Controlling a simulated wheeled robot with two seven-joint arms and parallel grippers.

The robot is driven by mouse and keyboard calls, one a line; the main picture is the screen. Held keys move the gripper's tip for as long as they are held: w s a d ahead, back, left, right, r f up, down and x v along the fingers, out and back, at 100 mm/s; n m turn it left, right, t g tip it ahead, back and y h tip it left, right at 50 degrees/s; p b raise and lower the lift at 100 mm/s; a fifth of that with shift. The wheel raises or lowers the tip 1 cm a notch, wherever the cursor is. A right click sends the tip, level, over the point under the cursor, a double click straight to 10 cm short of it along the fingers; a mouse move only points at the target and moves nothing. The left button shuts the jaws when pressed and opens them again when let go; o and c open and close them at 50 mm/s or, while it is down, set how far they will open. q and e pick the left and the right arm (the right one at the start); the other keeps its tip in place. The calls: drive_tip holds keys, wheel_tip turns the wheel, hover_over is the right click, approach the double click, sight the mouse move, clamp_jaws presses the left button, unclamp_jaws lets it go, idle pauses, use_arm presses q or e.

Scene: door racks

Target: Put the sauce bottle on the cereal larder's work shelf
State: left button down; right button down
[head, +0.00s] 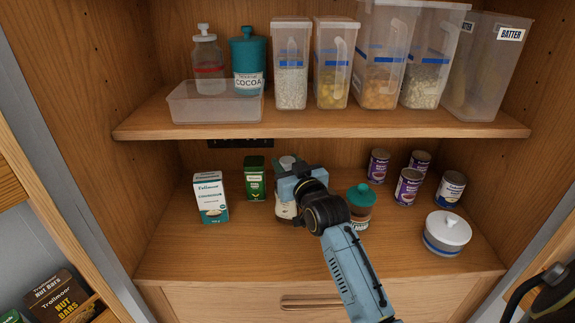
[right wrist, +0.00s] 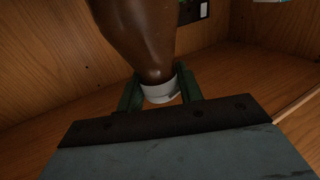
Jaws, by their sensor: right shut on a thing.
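The sauce bottle (right wrist: 140,35) shows brown with a white cap (right wrist: 160,92) in the right wrist view. My right gripper (right wrist: 160,95) is shut on it at the cap end. In the head view my right gripper (head: 290,184) is over the lower shelf and hides most of the bottle; a pale patch (head: 284,210) shows below the fingers. I cannot tell whether the bottle's base touches the wood. The work shelf (head: 300,260) is the broad lower board of the open wooden larder. My left gripper is not in view.
A white carton (head: 209,197) and a green tin (head: 255,178) stand left of the gripper. A teal-lidded jar (head: 360,207), several cans (head: 408,187) and a white lidded pot (head: 446,234) stand right. The upper shelf (head: 330,125) holds containers overhead. The shelf's front is clear.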

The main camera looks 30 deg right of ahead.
drive_tip(key=shift+f, duration=0.1)
drive_tip(key=c, duration=1.4)
unclamp_jaws()
drive_tip(key=shift+f, duration=0.2)
drive_tip(key=o, duration=0.5)
drive_tip(key=shift+r, duration=0.1)
drive_tip(key=shift+r, duration=0.2)
drive_tip(key=s, duration=0.4)
drive_tip(key=s+a, duration=0.1)
drive_tip(key=s, duration=0.3)
drive_tip(key=s+a, duration=0.1)
drive_tip(key=s, duration=0.3)
drive_tip(key=shift+f, duration=0.1)
